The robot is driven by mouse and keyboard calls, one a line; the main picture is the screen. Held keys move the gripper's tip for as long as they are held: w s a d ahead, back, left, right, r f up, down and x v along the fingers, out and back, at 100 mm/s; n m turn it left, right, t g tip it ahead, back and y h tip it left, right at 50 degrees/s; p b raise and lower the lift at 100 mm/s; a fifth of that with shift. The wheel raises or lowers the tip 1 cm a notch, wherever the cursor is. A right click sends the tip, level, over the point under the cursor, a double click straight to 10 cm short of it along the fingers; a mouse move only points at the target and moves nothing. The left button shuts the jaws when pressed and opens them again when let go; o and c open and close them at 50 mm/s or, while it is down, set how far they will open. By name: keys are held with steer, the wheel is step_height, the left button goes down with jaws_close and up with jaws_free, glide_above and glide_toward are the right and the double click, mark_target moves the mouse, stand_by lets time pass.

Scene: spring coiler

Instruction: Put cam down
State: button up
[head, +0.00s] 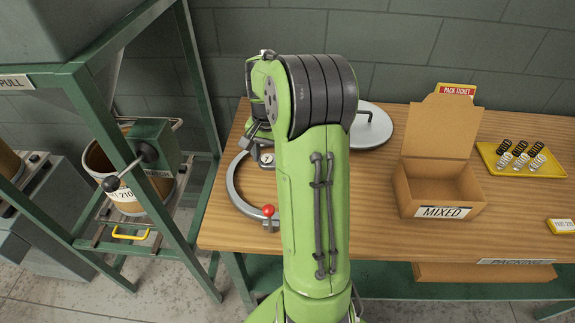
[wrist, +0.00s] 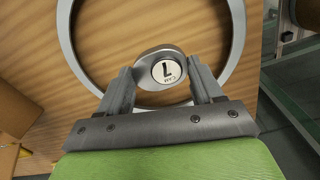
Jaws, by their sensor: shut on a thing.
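I cannot tell whether the cam touches the surface below.
The wooden bench (head: 375,235) carries a red-knobbed lever (head: 268,211), a round metal lid (head: 371,127), an open "MIXED" box (head: 437,190) and a yellow tray of springs (head: 495,174). A green frame (head: 110,135) with a bucket (head: 125,185) stands at left. Bench between ring and box is partly clear.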

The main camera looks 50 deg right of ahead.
mark_target(272, 180)
step_height(272, 180, down, 7)
steer(key=shift+d+r+b, duration=0.1)
steer(key=shift+r+b, duration=0.05)
steer(key=shift+b, duration=0.7)
steer(key=o, duration=1.2)
